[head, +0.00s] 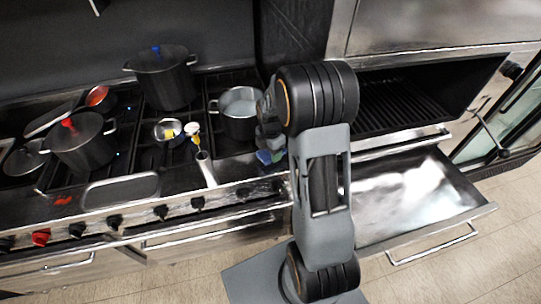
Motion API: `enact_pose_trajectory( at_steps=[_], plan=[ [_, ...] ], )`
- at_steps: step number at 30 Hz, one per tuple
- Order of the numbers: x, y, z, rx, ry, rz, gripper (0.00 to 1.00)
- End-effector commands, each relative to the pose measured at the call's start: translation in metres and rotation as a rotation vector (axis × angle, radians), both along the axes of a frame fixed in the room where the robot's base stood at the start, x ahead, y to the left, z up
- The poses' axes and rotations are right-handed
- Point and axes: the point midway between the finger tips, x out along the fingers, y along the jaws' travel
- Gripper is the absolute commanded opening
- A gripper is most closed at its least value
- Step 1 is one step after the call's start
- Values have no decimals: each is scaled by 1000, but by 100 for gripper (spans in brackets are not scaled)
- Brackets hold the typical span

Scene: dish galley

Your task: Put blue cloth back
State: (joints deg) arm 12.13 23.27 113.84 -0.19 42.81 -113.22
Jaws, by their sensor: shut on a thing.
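My gripper (268,146) is at the right front of the stove, beside the pot of pale liquid, partly hidden by my own arm. It is shut on the blue cloth (264,157), of which only a small blue patch with some green shows below the jaws. I cannot tell whether the cloth touches the stove's front edge.
The stove (120,188) holds a pot of pale liquid (238,112), a dark pot with a blue knob (168,82), a red-knobbed pot (85,147) and a small pan (168,132). An open metal drawer (410,205) sticks out at right, below an open oven compartment (415,95).

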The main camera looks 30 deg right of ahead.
Motion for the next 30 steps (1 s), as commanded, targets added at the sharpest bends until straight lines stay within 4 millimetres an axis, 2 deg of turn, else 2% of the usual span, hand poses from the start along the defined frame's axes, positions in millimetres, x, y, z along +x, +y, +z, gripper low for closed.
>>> enact_pose_trajectory(
  at_steps=[1, 3, 11, 12, 19, 26, 30],
  plan=[
    [-1, 0, -17, 0, 3, 0, 41],
    [-1, 0, -25, 0, 3, -1, 41],
    [-1, -1, -25, 1, 2, -4, 41],
    [-1, -1, -25, 1, 2, -4, 67],
    [-1, -1, -25, 1, 2, -4, 89],
    [-1, -1, -25, 1, 1, -3, 89],
    [0, -1, -15, -1, -2, -3, 89]
  ],
)
